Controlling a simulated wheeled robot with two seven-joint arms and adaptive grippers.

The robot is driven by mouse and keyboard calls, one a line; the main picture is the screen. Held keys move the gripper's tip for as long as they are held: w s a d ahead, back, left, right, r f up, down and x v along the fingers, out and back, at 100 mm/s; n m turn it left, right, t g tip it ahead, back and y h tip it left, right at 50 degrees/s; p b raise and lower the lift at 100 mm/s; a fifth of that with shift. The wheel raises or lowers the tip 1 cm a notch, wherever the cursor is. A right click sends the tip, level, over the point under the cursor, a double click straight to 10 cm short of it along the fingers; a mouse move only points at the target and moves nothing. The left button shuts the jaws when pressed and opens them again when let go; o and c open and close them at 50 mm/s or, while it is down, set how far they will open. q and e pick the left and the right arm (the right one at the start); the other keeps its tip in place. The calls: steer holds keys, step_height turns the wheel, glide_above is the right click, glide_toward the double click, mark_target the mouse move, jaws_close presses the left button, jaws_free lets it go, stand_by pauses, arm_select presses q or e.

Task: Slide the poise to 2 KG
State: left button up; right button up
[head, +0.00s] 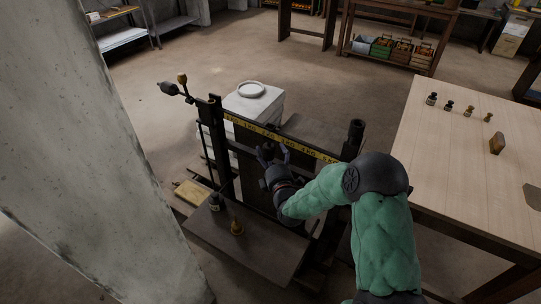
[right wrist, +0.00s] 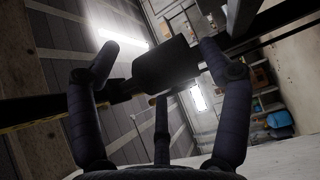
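The beam scale's dark beam carries a yellow marked strip (head: 310,150) running from upper left to lower right in the head view. Its small markings are hard to read. My right gripper (head: 272,153) is at the front of the beam, near its middle. In the right wrist view a dark block, seemingly the poise (right wrist: 163,64), sits on the beam between my fingers. The fingers are spread with gaps on both sides, so the gripper looks open around it. The poise's exact mark is hidden by the gripper in the head view. My left gripper is out of view.
A white box (head: 262,105) stands behind the beam. A wooden table (head: 460,165) with several small weights is at right. A concrete pillar (head: 75,150) fills the left.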

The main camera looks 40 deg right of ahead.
steer(key=shift+a+f, duration=0.1)
steer(key=shift+s+a, duration=0.1)
steer(key=shift+s, duration=0.25)
steer(key=v, duration=1.1)
steer(key=shift+s, duration=0.1)
